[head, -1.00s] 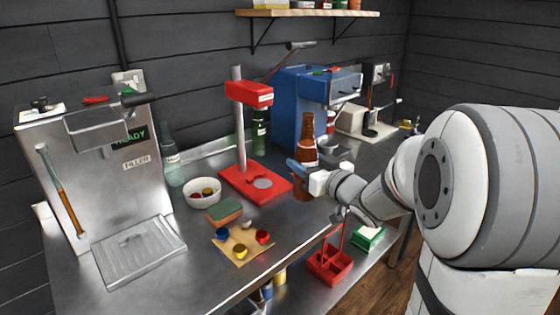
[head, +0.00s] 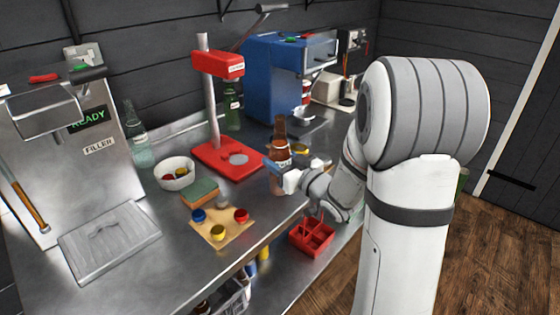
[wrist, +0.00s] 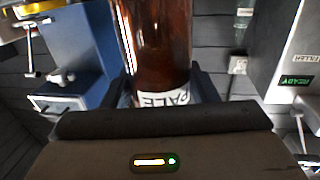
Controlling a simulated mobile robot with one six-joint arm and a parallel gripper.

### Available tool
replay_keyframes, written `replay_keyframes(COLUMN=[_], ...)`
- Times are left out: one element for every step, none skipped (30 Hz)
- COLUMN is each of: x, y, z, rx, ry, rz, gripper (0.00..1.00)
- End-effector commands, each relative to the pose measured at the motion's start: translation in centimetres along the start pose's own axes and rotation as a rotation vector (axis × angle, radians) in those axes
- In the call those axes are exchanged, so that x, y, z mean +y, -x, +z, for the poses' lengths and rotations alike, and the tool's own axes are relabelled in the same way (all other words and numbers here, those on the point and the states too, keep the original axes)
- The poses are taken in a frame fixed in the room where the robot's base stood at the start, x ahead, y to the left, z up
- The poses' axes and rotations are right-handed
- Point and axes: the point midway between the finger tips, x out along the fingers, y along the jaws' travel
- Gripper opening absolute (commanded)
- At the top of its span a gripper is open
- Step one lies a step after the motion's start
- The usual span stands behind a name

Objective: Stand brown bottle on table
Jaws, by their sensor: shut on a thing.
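The brown bottle (head: 279,150) is upright with a pale label. It also shows large in the wrist view (wrist: 158,45), where the label reads "PALE". My gripper (head: 279,167) is shut on the bottle, with a dark finger on each side of it. The bottle is over the front part of the metal table (head: 130,205), right of the red capper's base. I cannot tell whether its bottom touches the table.
Left of the bottle stand the red capper (head: 225,155), a white bowl (head: 174,178), a sponge (head: 200,193) and a board with caps (head: 225,228). The filler (head: 65,150) is at far left. A blue machine (head: 270,75) stands behind. A red carrier (head: 312,237) is below the table edge.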

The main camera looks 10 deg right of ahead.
Motion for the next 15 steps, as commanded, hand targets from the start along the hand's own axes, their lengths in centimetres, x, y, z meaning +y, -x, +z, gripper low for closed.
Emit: replay_keyframes(x=[0.01,0.0,-0.01,-0.01,-0.02,-0.02,-0.03,-0.04,-0.04,-0.04,-0.05,-0.07,-0.07,-0.08,-0.08], y=[-0.03,-0.03,-0.03,-0.04,-0.04,-0.04,-0.05,-0.05,-0.05,-0.05,-0.06,-0.04,-0.04,-0.04,-0.05], z=[0.12,0.11,0.06,0.03,0.03,0.02,0.04,0.1,0.23,0.34,0.43,0.47,0.41,0.41,0.41], rx=[0.004,0.004,0.005,0.005,0.005,0.005,0.005,0.004,0.004,0.004,0.005,0.002,0.002,0.001,0.001], ry=[0.001,0.002,0.003,0.003,0.003,0.003,0.003,0.003,0.003,0.003,0.003,0.002,0.002,0.001,0.001], rz=[0.0,0.0,0.0,0.0,0.0,-0.001,-0.001,-0.001,-0.001,-0.001,-0.001,-0.001,-0.001,-0.001,-0.002], gripper=[0.12,0.12,0.12,0.12,0.12,0.12,0.12,0.12,0.12,0.12,0.12,0.55,0.57,0.59,0.63])
